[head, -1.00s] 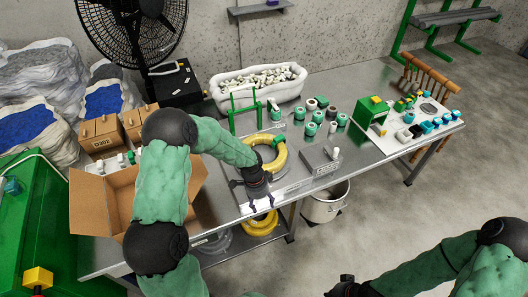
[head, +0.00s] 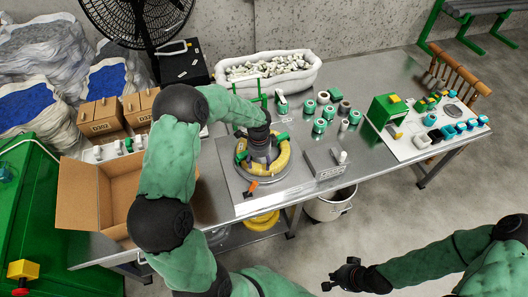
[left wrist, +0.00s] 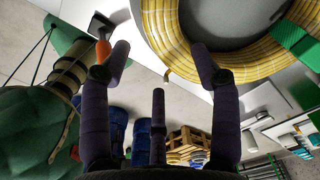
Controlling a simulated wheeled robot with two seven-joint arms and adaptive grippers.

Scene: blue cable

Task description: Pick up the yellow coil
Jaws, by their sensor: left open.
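The yellow coil (head: 284,160) lies on a round grey base on the table, with a green piece on its edge. My left gripper (head: 262,160) hangs over the coil from above and hides part of it. In the left wrist view, the coil (left wrist: 168,40) fills the top, and the left gripper (left wrist: 162,56) has its dark fingers spread and empty near the coil's rim. I cannot tell whether they touch it. My right gripper (head: 345,274) is away from the table at the lower right, too small to tell its jaws.
An orange-handled tool (head: 251,186) lies at the coil's front left. A grey block (head: 326,164) stands to the right, with several green spools (head: 320,126) behind. A cardboard box (head: 82,196) is at left, a white tub (head: 270,73) at the back. Another yellow coil (head: 262,222) lies below the table.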

